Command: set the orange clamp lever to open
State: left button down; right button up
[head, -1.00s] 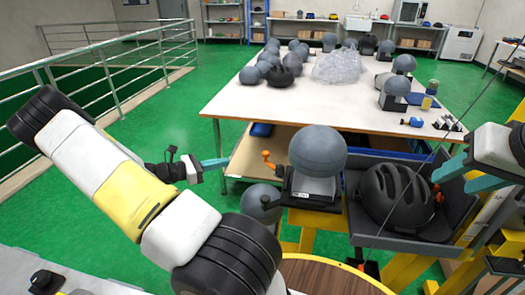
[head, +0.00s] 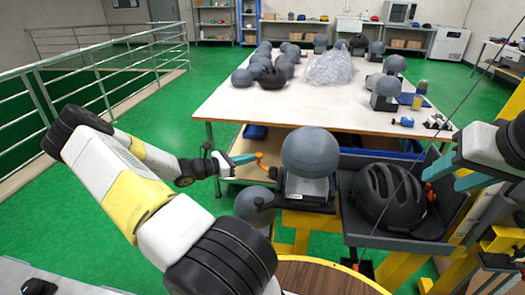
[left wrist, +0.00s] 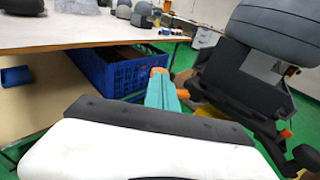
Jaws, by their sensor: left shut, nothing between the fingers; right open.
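The orange clamp lever (head: 271,172) sticks up and left from the left side of the black clamp base (head: 306,203) under a grey headform (head: 309,153). My left gripper (head: 250,158) is shut and empty, its teal fingertips at the lever's upper end. In the left wrist view, the lever's orange end (left wrist: 158,71) shows just past the shut teal fingers (left wrist: 162,95); whether they touch it I cannot tell. My right gripper (head: 445,178) is open and empty at the right, by the black helmet.
A black helmet (head: 388,195) lies in a grey tray (head: 350,228) right of the clamp. A white table (head: 225,103) with grey headforms and clear wrap stands behind. A blue crate (left wrist: 107,70) sits under it. A metal railing runs along the left.

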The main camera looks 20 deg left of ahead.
pick_arm(q)
jog(key=w, duration=0.1)
jog(key=w+m+h, duration=0.1)
jog(key=shift+w+d+g, duration=0.2)
jog(key=shift+w+g, duration=0.15)
jog(key=shift+g, duration=0.05)
dwell(0.4)
